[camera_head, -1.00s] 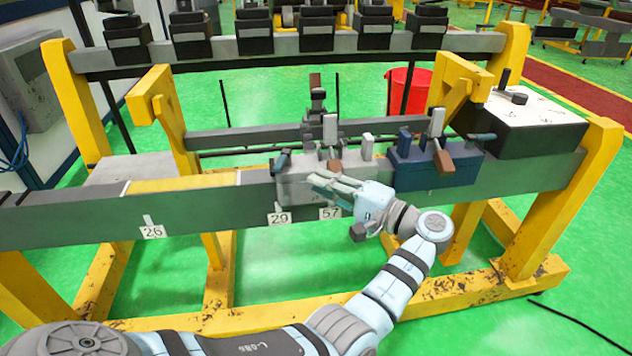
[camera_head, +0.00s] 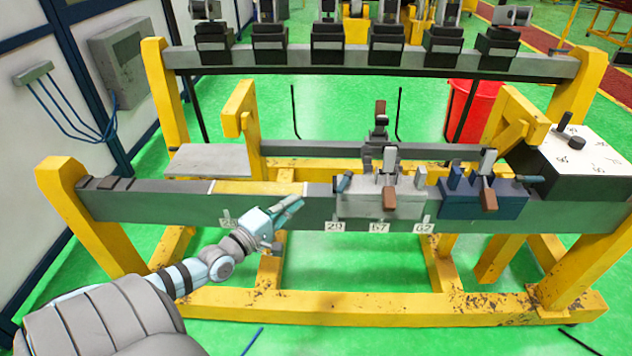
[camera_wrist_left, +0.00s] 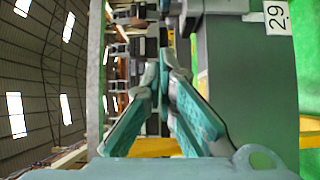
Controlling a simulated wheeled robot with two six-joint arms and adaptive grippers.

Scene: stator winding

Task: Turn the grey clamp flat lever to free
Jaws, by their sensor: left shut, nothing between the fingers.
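The grey clamp (camera_head: 404,204) sits on the long grey beam, right of centre in the head view. It carries an upright pale lever (camera_head: 390,160), a brown-ended piece (camera_head: 389,198) on its front, a blue-grey handle (camera_head: 344,182) at its left and a small grey peg (camera_head: 420,178) at its right. I cannot tell for sure which is the flat lever. My left gripper (camera_head: 300,204) is shut and empty, left of the clamp and apart from it, close to the beam's front. Its fingers (camera_wrist_left: 164,75) converge in the left wrist view. My right gripper is not in view.
A blue clamp (camera_head: 470,205) stands right of the grey one on the beam (camera_head: 140,200). Number labels, including one reading 29 (camera_head: 335,226), hang on the beam front. A white-topped box (camera_head: 590,150) stands at the right. Yellow frame posts (camera_head: 90,215) flank the beam.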

